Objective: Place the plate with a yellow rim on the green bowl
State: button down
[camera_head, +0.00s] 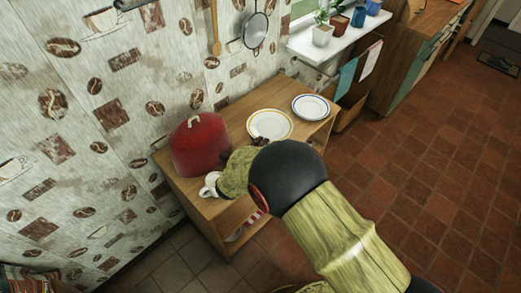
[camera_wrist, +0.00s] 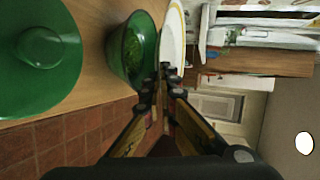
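The white plate with a yellow rim (camera_head: 270,123) is on the wooden cabinet top in the head view. In the wrist view this plate (camera_wrist: 174,32) shows nearly edge-on beyond the fingertips. My gripper (camera_wrist: 169,72) has its fingertips close together at the plate's edge and looks shut on it. In the head view my arm hides most of the gripper. The green bowl (camera_wrist: 128,50) is beside the fingertips in the wrist view, on the wooden surface. I cannot make out the bowl in the head view, where my arm covers that area.
A blue-rimmed plate (camera_head: 311,107) lies right of the yellow-rimmed one. A large green knobbed lid (camera_wrist: 40,55) fills the wrist view's left. A wall and a windowsill (camera_head: 330,42) are behind.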

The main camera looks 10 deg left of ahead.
jog(key=shift+w+a+f+b, duration=0.15)
jog(key=shift+f+b, duration=0.2)
jog(key=shift+f, duration=0.55)
jog(key=shift+w+a+f+b, duration=0.1)
jog(key=shift+f+b, duration=0.25)
jog(key=shift+f, duration=0.55)
jog(key=shift+f+b, duration=0.4)
jog(key=shift+f, duration=0.05)
jog(key=shift+f, duration=0.2)
jog(key=c, duration=2.6)
grip_release()
jog(key=o, duration=0.6)
jog(key=shift+c, duration=0.2)
jog(key=shift+r, duration=0.1)
